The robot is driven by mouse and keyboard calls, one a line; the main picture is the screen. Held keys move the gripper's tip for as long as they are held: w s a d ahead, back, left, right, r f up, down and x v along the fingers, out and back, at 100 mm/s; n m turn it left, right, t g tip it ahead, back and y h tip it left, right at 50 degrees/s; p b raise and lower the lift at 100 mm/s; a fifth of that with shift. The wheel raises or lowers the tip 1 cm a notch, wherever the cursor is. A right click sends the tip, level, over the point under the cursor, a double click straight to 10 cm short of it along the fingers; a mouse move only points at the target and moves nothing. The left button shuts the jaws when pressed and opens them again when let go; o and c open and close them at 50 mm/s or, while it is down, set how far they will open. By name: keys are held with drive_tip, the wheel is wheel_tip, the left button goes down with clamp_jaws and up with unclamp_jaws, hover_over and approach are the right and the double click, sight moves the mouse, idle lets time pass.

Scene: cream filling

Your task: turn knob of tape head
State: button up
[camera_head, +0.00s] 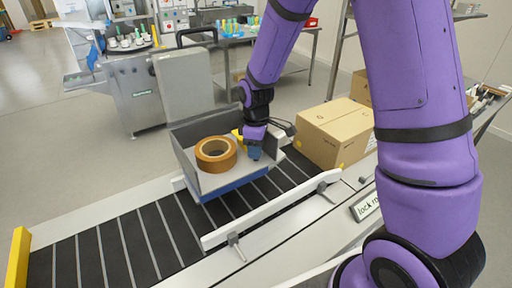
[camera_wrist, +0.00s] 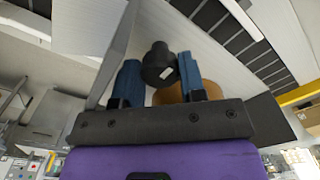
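The tape head is a grey open box (camera_head: 180,150) with a blue lower edge, sitting over the conveyor in the head view. A brown tape roll (camera_head: 216,154) lies in it and also shows behind my right finger in the wrist view (camera_wrist: 213,90). My gripper (camera_head: 254,152) reaches down at the box's right side. In the wrist view, the black knob (camera_wrist: 158,68) sits between the blue fingers of my gripper (camera_wrist: 160,70). In the head view my gripper hides the knob.
A cardboard box (camera_head: 335,132) stands just right of my gripper. A white guide rail (camera_head: 270,210) runs along the near side of the dark conveyor (camera_head: 120,245). A tall grey panel (camera_head: 190,85) stands behind the tape head. The conveyor's left part is clear.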

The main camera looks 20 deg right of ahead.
drive_tip(key=shift+m, duration=0.4)
drive_tip(key=m, duration=0.3)
drive_tip(key=shift+m, duration=0.4)
drive_tip(key=m, duration=0.4)
drive_tip(key=shift+m, duration=0.3)
drive_tip(key=m, duration=0.4)
drive_tip(key=shift+m, duration=2.3)
drive_tip(key=o, duration=0.7)
drive_tip(key=shift+c, duration=0.2)
